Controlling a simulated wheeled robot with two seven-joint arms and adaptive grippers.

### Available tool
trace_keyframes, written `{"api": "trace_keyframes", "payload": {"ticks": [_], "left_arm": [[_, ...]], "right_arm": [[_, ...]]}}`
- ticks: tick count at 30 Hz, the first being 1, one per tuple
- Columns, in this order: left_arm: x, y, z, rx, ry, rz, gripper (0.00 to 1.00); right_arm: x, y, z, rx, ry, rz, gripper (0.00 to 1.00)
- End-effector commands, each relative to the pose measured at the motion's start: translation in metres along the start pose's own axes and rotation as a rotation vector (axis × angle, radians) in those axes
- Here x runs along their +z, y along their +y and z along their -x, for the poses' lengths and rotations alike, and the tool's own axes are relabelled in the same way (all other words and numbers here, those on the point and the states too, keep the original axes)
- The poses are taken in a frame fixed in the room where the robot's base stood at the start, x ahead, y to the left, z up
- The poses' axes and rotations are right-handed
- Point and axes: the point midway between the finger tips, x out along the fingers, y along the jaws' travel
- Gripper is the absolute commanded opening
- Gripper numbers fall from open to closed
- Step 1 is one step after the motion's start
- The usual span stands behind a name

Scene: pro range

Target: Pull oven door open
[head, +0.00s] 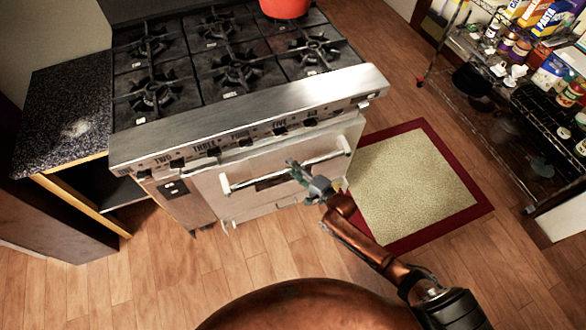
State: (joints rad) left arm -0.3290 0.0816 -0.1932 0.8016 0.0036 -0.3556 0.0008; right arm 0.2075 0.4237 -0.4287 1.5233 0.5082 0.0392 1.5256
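The oven (240,125) is a steel range with black burners on top and a row of knobs along its front. Its pale oven door (240,205) carries a long white bar handle (255,179) across the upper part. Whether the door is fully closed or slightly ajar is hard to tell. My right gripper (297,171) is at the handle, a little right of its middle, and its fingers overlap the bar. I cannot tell whether they are closed around it. My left gripper is not in view.
A red pot (285,8) sits on the back of the stove. A dark-topped counter (65,110) stands at the left. A red-bordered mat (410,185) lies right of the oven, and a wire shelf (480,60) with groceries stands beyond it. Wooden floor in front is clear.

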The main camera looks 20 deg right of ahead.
Motion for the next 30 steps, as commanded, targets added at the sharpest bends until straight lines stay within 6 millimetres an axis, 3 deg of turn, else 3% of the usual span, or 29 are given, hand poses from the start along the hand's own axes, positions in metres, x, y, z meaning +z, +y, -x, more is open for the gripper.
{"api": "trace_keyframes", "payload": {"ticks": [15, 30], "left_arm": [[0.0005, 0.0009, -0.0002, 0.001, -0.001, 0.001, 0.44], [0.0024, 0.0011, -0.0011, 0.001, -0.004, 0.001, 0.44]], "right_arm": [[-0.0002, 0.0003, 0.0003, 0.000, 0.000, 0.000, 0.00], [0.0010, 0.0015, 0.0006, -0.001, -0.001, 0.001, 0.00]]}}
